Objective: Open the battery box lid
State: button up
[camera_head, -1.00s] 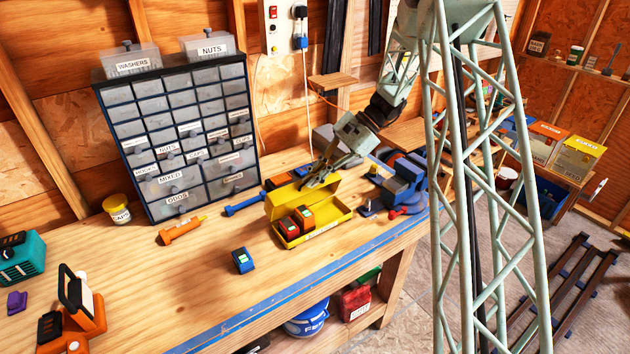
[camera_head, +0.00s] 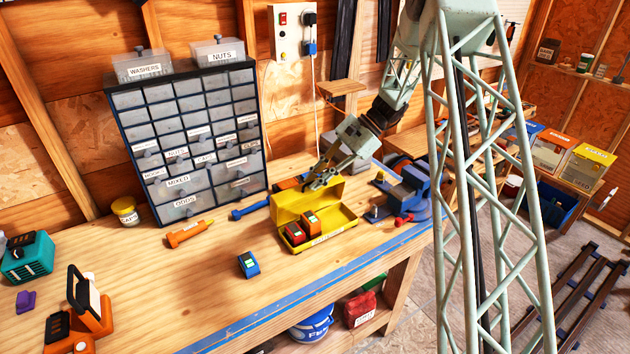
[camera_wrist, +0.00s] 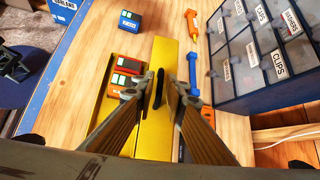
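The yellow battery box (camera_head: 325,240) stands on the workbench. Its lid (camera_head: 306,200) is raised and stands up along the back edge of the box, and it also shows in the wrist view (camera_wrist: 153,125). A red-and-black battery (camera_head: 294,239) and an orange-and-black one (camera_head: 310,222) sit inside the box. My gripper (camera_head: 316,182) is at the lid's upper edge. In the wrist view my gripper's fingers (camera_wrist: 166,90) are apart, on either side of a dark handle (camera_wrist: 158,88) on the lid. Contact with the lid is not clear.
A blue battery (camera_head: 248,264) lies in front of the box. An orange tool (camera_head: 190,233) and a blue tool (camera_head: 250,208) lie left. The drawer cabinet (camera_head: 190,145) stands behind, and a blue vise (camera_head: 402,190) is close on the right.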

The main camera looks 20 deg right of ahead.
jog(key=shift+o, duration=0.8)
jog(key=shift+d+r, duration=0.1)
jog(key=v, duration=1.1)
jog(key=shift+d+r, duration=0.25)
jog(key=shift+d, duration=0.05)
